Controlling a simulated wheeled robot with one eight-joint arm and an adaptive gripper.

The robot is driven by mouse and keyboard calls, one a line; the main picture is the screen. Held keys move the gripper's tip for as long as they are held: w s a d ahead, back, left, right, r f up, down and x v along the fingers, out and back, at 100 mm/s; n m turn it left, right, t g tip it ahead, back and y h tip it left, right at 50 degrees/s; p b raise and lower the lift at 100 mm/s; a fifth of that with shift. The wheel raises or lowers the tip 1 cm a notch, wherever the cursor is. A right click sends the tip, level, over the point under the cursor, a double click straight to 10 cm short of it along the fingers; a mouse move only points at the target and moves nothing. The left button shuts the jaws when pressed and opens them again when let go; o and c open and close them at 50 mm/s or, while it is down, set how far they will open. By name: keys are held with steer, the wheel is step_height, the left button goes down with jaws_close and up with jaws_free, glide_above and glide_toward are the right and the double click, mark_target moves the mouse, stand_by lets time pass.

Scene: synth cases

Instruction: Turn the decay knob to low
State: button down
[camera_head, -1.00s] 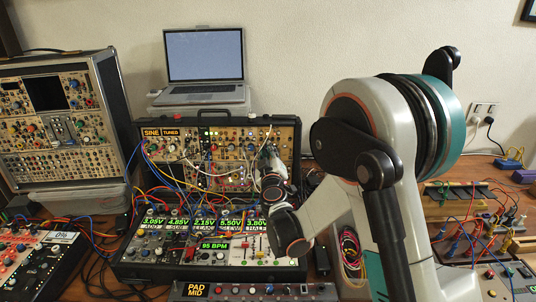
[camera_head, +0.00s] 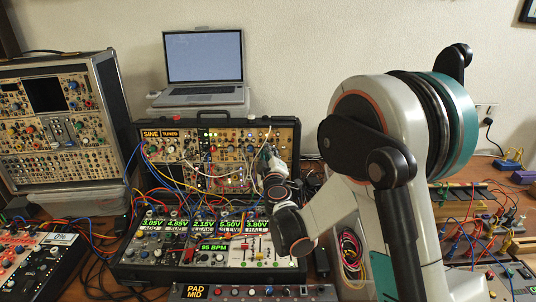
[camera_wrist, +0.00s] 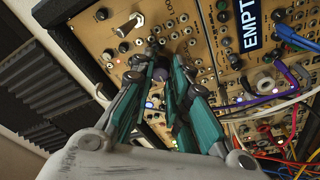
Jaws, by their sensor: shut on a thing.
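The open case with gold synth panels (camera_head: 225,121) stands at the back of the table in the head view. My gripper (camera_wrist: 162,68) reaches the gold panel (camera_wrist: 118,40) in the wrist view, its teal fingers close together at the panel face. It is shut on a small knob there, which the fingers mostly hide. No decay label or low mark can be read, so the knob's pointer position cannot be told. In the head view my gripper (camera_head: 267,158) is at the right part of the case, small and partly hidden by my wrist.
Patch cables (camera_wrist: 262,97) hang close to the right of my gripper, near an EMPTY display (camera_wrist: 248,27). A laptop (camera_head: 204,57) stands behind the case. A lower panel with voltage displays (camera_head: 205,223) lies in front. Another synth case (camera_head: 66,120) stands at the left.

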steer(key=c, duration=1.5)
jaws_free()
steer(key=s, duration=1.2)
steer(key=shift+d+f, duration=0.2)
steer(key=shift+d, duration=0.2)
steer(key=s+d+r+m+g+h, duration=0.2)
steer(key=s+d+r+m+h, duration=0.15)
steer(key=d, duration=0.55)
steer(key=s+d+r+m+g+h, duration=0.25)
steer(key=s+d+m, duration=0.2)
steer(key=d, duration=0.45)
steer(key=s+f+m+g+y, duration=0.1)
steer(key=s+g, duration=0.1)
steer(key=s, duration=0.5)
steer(key=s+a+f+m+g+y, duration=0.1)
steer(key=s+f+g+y, duration=0.1)
steer(key=s, duration=0.6)
steer(key=s+a+f+m+g+y, duration=0.1)
steer(key=s+g, duration=0.1)
steer(key=s, duration=0.6)
steer(key=shift+s+f+g+y, duration=0.25)
steer(key=shift+f+y, duration=0.15)
